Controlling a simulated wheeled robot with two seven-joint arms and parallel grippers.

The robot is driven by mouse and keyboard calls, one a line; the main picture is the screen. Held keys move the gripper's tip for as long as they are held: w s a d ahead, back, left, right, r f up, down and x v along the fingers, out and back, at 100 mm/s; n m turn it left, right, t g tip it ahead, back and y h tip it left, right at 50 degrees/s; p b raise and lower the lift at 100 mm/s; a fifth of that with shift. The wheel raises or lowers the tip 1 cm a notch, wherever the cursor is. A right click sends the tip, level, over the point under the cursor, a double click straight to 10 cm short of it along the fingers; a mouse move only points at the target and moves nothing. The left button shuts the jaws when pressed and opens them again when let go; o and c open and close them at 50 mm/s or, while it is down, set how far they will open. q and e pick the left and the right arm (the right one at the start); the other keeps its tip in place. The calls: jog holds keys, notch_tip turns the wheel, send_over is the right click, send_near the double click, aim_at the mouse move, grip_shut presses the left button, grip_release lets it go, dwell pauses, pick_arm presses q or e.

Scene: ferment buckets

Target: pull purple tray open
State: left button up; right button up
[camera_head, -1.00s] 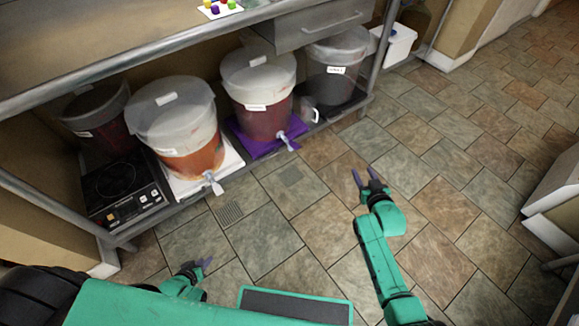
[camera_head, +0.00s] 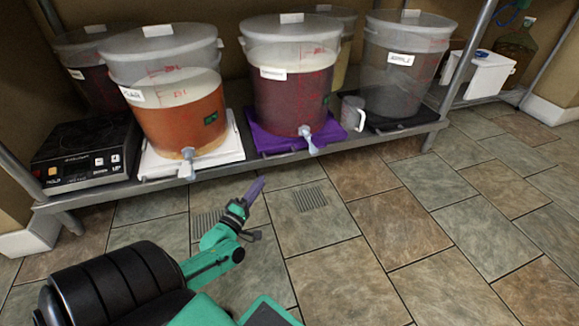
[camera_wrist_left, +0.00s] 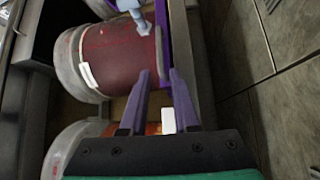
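The purple tray (camera_head: 262,142) lies on the low metal shelf under a bucket of dark red liquid (camera_head: 290,95). The bucket's grey spigot (camera_head: 309,140) sticks out over the tray's front. In the left wrist view the tray shows as a thin purple strip (camera_wrist_left: 164,35) beside the red bucket (camera_wrist_left: 115,55). My left gripper (camera_head: 258,186) is in front of the shelf, below and left of the tray, apart from it. In the left wrist view its two purple fingers (camera_wrist_left: 161,74) stand apart with nothing between them. My right gripper is out of view.
An orange-filled bucket (camera_head: 175,105) stands on a white tray (camera_head: 228,147) to the left, beside a black cooktop (camera_head: 85,150). A clear jug (camera_head: 352,112) and a darker bucket (camera_head: 400,70) stand to the right. The tiled floor (camera_head: 420,230) in front is clear.

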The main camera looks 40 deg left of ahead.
aim_at(279, 157)
pick_arm(q)
jog(key=b+x, duration=0.5)
jog(key=x, duration=0.7)
jog(key=shift+w+f, duration=0.1)
jog(key=shift+f, duration=0.1)
jog(key=shift+w+a+r, duration=0.15)
jog(key=shift+w+r, duration=0.05)
jog(key=shift+w, duration=0.25)
grip_shut()
